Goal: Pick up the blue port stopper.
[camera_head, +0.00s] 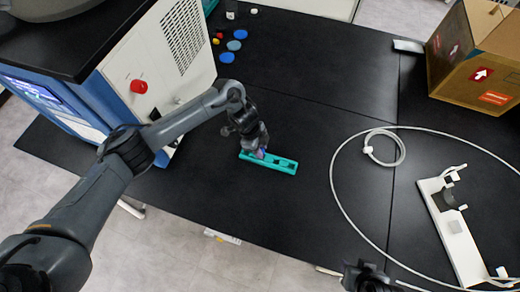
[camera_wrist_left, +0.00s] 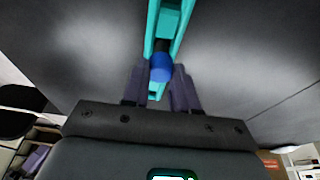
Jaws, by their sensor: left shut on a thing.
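The blue port stopper (camera_wrist_left: 161,68) shows in the left wrist view between the two purple fingers of my left gripper (camera_wrist_left: 159,84). The gripper is shut on it. The teal holder (camera_wrist_left: 152,28) lies behind and below the stopper in that view; I cannot tell whether the stopper still touches it.
The freeze dryer (camera_head: 160,60) with a red knob stands at left. Blue discs (camera_head: 240,34) lie beside it. A cardboard box (camera_head: 480,55) stands at back right. A looped grey hose (camera_head: 334,190) and a white bracket (camera_head: 455,235) lie at right. The black table (camera_head: 320,75) is clear behind the holder.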

